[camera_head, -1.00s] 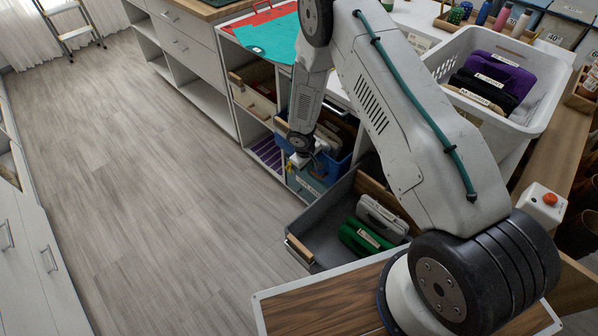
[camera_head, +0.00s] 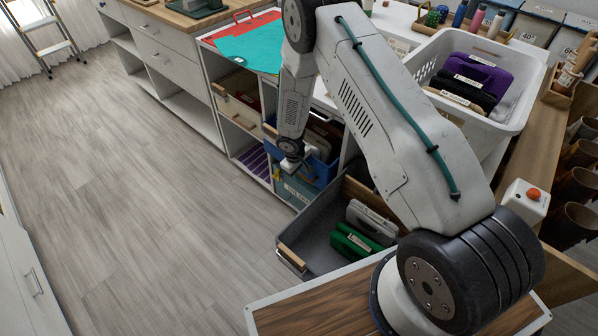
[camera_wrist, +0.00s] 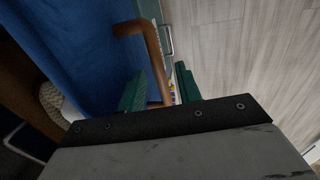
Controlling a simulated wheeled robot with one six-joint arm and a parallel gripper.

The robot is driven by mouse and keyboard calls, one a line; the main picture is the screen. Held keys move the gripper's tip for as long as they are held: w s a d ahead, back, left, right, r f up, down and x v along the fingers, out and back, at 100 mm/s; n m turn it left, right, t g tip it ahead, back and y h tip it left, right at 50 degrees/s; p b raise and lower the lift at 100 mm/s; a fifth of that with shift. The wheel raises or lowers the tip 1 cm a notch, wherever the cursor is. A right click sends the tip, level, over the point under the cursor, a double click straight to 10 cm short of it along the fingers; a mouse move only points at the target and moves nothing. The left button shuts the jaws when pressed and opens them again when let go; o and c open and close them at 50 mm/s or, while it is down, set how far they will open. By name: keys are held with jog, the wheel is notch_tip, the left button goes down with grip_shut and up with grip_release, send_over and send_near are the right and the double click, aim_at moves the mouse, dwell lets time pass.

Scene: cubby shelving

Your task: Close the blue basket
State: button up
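The blue basket (camera_head: 327,172) sits in a cubby of the white shelving, holds some items, and sticks out at the front. My arm hides part of it. In the wrist view its blue wall (camera_wrist: 70,45) fills the upper left, with a brown bar-shaped handle (camera_wrist: 155,58) reaching across the middle. My gripper (camera_head: 290,164) is low at the basket's front. In the wrist view its two green fingers (camera_wrist: 160,88) are apart, with the handle between them. I cannot tell whether either finger touches it.
A grey drawer-like bin (camera_head: 312,243) with green and grey cases stands pulled out to the right. A white basket (camera_head: 440,60) stands on the counter. The floor (camera_head: 130,200) at left is clear.

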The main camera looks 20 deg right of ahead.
notch_tip(320, 180, up, 8)
jog(key=a, duration=0.1)
jog(key=shift+s+a+f, duration=0.15)
jog(key=shift+s+f, duration=0.1)
jog(key=shift+s, duration=0.1)
